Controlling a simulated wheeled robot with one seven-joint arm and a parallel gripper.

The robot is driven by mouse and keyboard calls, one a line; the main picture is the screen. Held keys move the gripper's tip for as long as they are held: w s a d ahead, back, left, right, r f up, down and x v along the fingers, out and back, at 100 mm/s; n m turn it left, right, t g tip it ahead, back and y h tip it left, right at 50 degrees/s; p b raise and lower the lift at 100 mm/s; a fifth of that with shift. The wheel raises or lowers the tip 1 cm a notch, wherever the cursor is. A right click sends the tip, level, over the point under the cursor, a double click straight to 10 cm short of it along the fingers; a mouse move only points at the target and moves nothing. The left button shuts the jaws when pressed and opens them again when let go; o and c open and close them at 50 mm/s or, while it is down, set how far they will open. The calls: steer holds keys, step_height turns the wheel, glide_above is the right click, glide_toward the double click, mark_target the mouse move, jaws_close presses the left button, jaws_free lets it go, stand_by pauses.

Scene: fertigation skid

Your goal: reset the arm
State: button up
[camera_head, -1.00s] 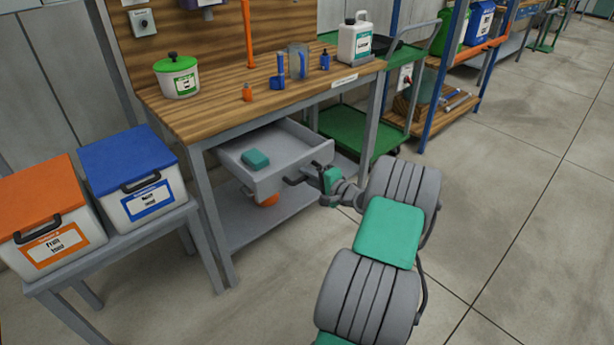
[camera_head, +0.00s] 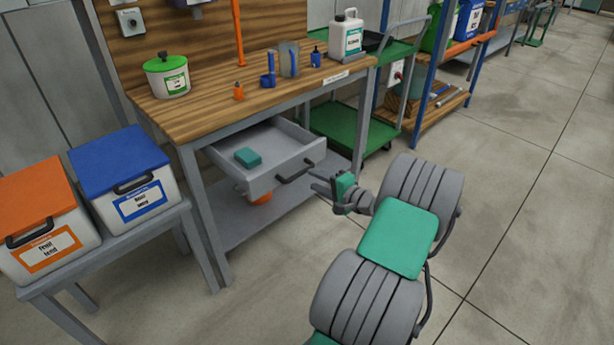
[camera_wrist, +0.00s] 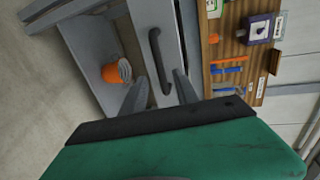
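My gripper (camera_head: 318,184) is in front of the pulled-out grey drawer (camera_head: 265,178), to the right of and below its dark handle (camera_head: 296,171) in the head view. A gap shows between gripper and handle. In the wrist view, the two grey fingers of my gripper (camera_wrist: 160,92) stand apart with nothing between them. The drawer handle (camera_wrist: 159,60) lies beyond the fingertips there. A teal block (camera_head: 248,157) lies in the drawer. My arm reaches out low over the floor.
The wooden workbench (camera_head: 215,105) holds a white pot with green lid (camera_head: 167,77), a jug (camera_head: 346,36) and small bottles. An orange item (camera_head: 261,197) sits below the drawer. Lidded bins (camera_head: 125,180) stand left. A green cart (camera_head: 350,133) stands behind. Floor to the right is clear.

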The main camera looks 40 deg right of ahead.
steer(key=shift+s, duration=0.2)
steer(key=shift+a+r, duration=0.1)
steer(key=w+a+r+n+g+y+p, duration=0.15)
steer(key=a+r+n+g+p, duration=0.35)
steer(key=a, duration=0.7)
steer(key=w+a+r+n+g+y+p, duration=0.1)
steer(key=w+a+r+n+g+p, duration=0.4)
steer(key=a, duration=0.7)
steer(key=s+a+r+n+h+p, duration=0.1)
steer(key=s+a+r+n+p, duration=0.1)
steer(key=s, duration=0.4)
steer(key=s+a+r+n+g+h+p, duration=0.1)
steer(key=s+a+r+n+p, duration=0.1)
steer(key=s+a+r, duration=0.3)
steer(key=s+a+r+n+g+h+p, duration=0.1)
steer(key=s+a+r+n+p, duration=0.1)
steer(key=s+a+r+n, duration=0.2)
steer(key=s+a, duration=0.2)
steer(key=s, duration=0.2)
steer(key=shift+s, duration=0.15)
